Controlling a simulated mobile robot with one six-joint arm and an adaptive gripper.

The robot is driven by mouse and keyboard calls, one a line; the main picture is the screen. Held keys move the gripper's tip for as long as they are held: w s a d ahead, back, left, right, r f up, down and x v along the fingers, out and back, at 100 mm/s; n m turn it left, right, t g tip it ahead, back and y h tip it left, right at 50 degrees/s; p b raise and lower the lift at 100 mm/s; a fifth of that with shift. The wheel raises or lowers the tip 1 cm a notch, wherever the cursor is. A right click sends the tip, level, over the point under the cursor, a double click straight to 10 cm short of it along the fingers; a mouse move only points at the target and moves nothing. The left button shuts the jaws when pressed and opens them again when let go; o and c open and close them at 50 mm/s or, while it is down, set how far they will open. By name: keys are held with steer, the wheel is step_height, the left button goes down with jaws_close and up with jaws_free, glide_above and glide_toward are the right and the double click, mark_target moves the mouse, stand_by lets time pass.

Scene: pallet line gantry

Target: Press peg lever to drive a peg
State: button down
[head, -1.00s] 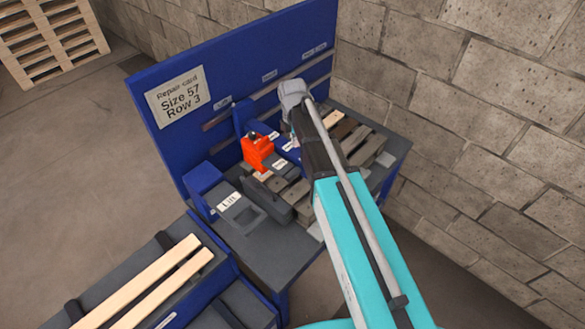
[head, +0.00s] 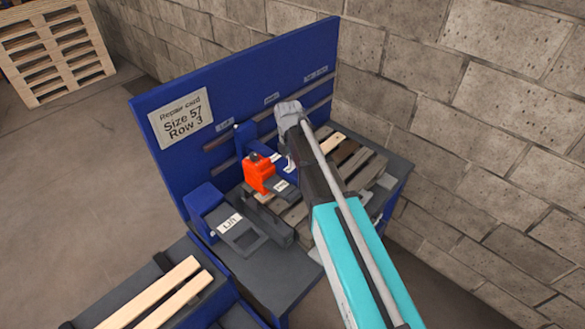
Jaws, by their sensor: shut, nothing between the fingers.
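The blue bench with its tall back panel (head: 245,92) fills the middle of the head view. An orange-red block (head: 259,174) with a dark top sits on it, in front of a blue upright (head: 245,138). Just right of the block is a dark part with a small white label (head: 281,186), too small to read; I cannot tell whether it is the peg lever. My gripper (head: 291,162) is mostly hidden by my own arm; a small part shows right of the orange block. It looks shut and empty, and I cannot tell whether it touches anything.
A dark part labelled "Lift" (head: 230,223) is at the bench's left. A slatted wooden pallet (head: 350,157) lies to the right, partly behind my arm. The card (head: 181,118) reads "Size 57 Row 3". Two pale boards (head: 150,290) lie front left. A block wall stands behind.

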mark_target(296, 197)
steer(key=shift+s+d+f+b, duration=0.1)
steer(key=shift+f+b, duration=2.05)
steer(key=shift+f, duration=0.05)
steer(key=shift+s+d+f+b, duration=0.1)
steer(key=shift+f+b, duration=2.1)
steer(key=shift+f, duration=0.05)
steer(key=shift+s+d+f+b, duration=0.1)
steer(key=shift+f+b, duration=2.05)
steer(key=shift+f, duration=0.05)
steer(key=shift+f, duration=0.15)
steer(key=shift+s+d+f+t+y+b, duration=0.1)
steer(key=shift+s+f+t+y+b, duration=0.1)
steer(key=shift+f+b, duration=0.2)
steer(key=shift+s+d+f+t+y+b, duration=0.1)
steer(key=shift+f+t+y+b, duration=0.1)
steer(key=shift+f+b, duration=0.15)
step_height(296, 197, down, 2)
steer(key=shift+s+d+t+y+b, duration=0.15)
steer(key=shift+t+y+b, duration=0.45)
steer(key=shift+b, duration=0.65)
steer(key=shift+w+f+b, duration=0.2)
steer(key=shift+f+b, duration=0.8)
steer(key=shift+f, duration=0.15)
steer(key=shift+s+f+b, duration=0.15)
steer(key=shift+s+b, duration=0.25)
steer(key=shift+b, duration=0.15)
steer(key=shift+s, duration=0.1)
